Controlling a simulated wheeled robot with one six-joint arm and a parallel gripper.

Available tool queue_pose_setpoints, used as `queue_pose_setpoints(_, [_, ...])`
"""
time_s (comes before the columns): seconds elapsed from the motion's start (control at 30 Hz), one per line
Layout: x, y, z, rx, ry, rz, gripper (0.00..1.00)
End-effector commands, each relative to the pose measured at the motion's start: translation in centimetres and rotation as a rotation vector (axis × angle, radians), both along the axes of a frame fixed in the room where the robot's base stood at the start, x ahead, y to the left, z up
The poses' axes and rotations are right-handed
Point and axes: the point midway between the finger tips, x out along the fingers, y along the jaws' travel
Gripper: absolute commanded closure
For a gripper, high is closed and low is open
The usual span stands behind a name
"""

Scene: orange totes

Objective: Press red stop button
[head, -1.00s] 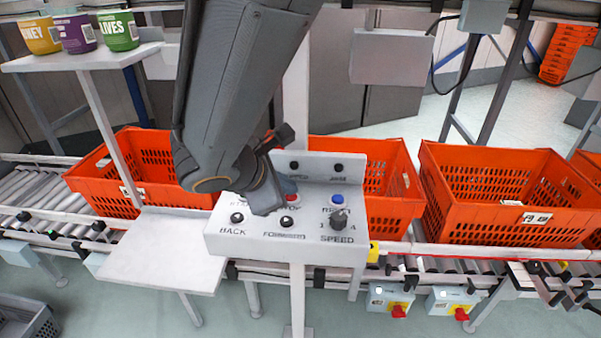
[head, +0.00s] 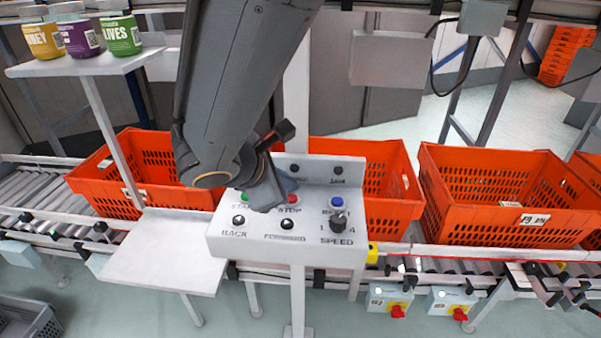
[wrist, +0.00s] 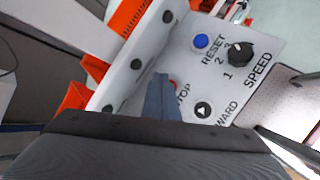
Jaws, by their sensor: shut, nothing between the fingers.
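The red stop button (head: 293,198) sits on the sloped face of the white control panel (head: 225,243), above the label STOP. In the wrist view a small part of the red button (wrist: 173,84) shows beside the fingertips, which cover the rest. My gripper (head: 284,186) is shut and empty, just left of the button in the head view. It also shows in the wrist view (wrist: 161,80), over the panel with its tips by the button. I cannot tell whether the tips touch the button.
A green start button (head: 244,197) is left of stop, and a blue reset button (head: 337,201) and black speed knob (head: 338,221) are right. Black buttons line the front and the raised back plate. Orange totes (head: 480,225) stand on the conveyor behind. Jars (head: 122,37) stand on a shelf.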

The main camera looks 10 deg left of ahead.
Motion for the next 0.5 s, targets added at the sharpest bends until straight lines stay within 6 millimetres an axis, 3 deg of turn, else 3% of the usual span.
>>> queue_pose_setpoints(0.27, [0.0,0.0,0.1,0.000,0.000,0.000,1.00])
queue_pose_setpoints(0.5, [0.0,0.0,1.9,0.000,-0.001,0.001,1.00])
